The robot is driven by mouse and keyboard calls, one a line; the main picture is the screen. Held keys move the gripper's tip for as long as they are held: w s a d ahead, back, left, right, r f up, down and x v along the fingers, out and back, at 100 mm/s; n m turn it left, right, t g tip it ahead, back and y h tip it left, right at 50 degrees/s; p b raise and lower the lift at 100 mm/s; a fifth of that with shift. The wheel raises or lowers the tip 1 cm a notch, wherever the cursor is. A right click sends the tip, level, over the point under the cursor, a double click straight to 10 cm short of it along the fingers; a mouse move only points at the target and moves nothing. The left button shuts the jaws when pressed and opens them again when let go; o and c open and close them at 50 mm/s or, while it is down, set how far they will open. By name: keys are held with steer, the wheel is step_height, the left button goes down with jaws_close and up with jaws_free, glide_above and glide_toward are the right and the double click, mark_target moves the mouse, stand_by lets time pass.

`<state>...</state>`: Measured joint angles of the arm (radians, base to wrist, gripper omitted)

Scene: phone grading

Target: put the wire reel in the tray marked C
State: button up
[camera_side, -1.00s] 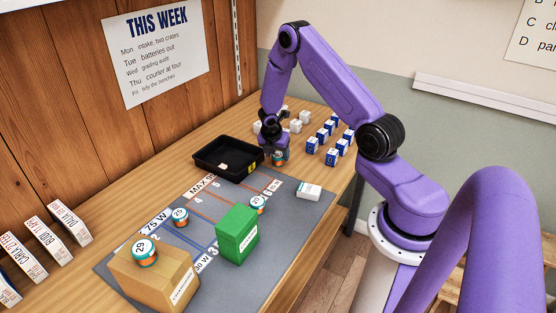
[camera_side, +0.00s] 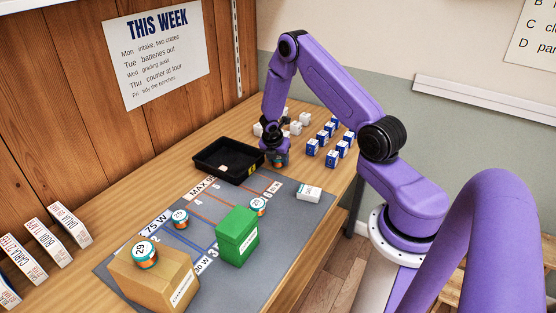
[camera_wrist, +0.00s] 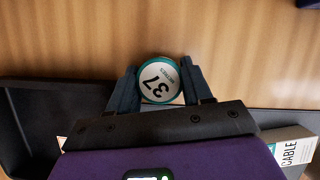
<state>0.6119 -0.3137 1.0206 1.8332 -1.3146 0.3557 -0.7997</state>
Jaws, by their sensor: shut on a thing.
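My gripper (camera_side: 277,150) is shut on a wire reel (camera_side: 281,161) with a teal rim and an orange-brown side, just right of the black tray. In the wrist view the reel (camera_wrist: 158,79) sits between the fingers (camera_wrist: 160,92), and its white top reads 37. In the wrist view black tray-like surfaces (camera_wrist: 25,125) show at the left. The reel's underside is hidden.
Similar reels stand on the grey mat (camera_side: 290,222), one atop a cardboard box (camera_side: 165,290). A green box (camera_side: 237,236) and a white box (camera_side: 309,193) are also there. Blue-and-white boxes (camera_side: 331,158) and white cubes stand behind my gripper. A CABLE box (camera_wrist: 287,146) shows in the wrist view.

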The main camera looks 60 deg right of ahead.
steer(key=shift+r, duration=0.45)
step_height(320, 180, up, 2)
steer(key=shift+r, duration=0.1)
steer(key=s+a+r, duration=0.7)
steer(key=s+r, duration=0.3)
steer(key=s, duration=0.2)
steer(key=n+t+y, duration=0.2)
steer(key=n+t, duration=0.1)
steer(key=n, duration=0.6)
glide_above(240, 160)
steer(key=s+a, duration=0.1)
steer(key=s, duration=0.1)
step_height(240, 160, down, 8)
steer(key=shift+s+f, duration=0.15)
steer(key=shift+w+d+f, duration=0.1)
steer(key=shift+w+f, duration=0.35)
steer(key=shift+f, duration=1.6)
